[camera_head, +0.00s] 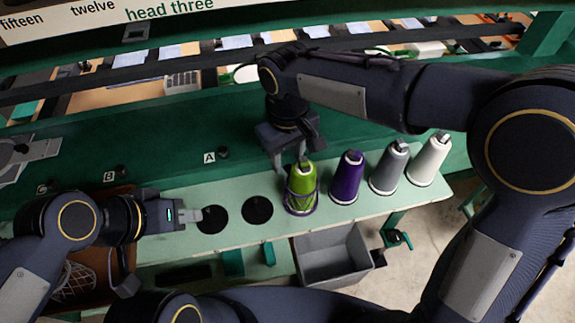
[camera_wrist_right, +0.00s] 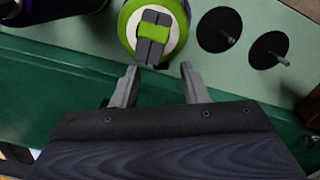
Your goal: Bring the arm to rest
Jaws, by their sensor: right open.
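My right gripper (camera_head: 292,160) is just behind the green thread cone (camera_head: 301,180) on the pale shelf (camera_head: 275,228). In the right wrist view its two fingers (camera_wrist_right: 159,80) are spread with nothing between them. The green cone (camera_wrist_right: 172,37) stands just beyond the fingertips there, with a grey piece on its top and purple near its base. My left gripper (camera_head: 196,212) is at the left, beside the nearer empty dark disc (camera_head: 212,222). Its fingers look overlapped, so I cannot tell their opening.
Purple (camera_head: 347,177), grey (camera_head: 390,168) and white (camera_head: 430,160) cones stand to the right in a row. A second bare disc with a peg (camera_head: 257,211) lies left of the green cone. A grey bin (camera_head: 335,257) is below the shelf. A wire basket (camera_head: 75,283) is at lower left.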

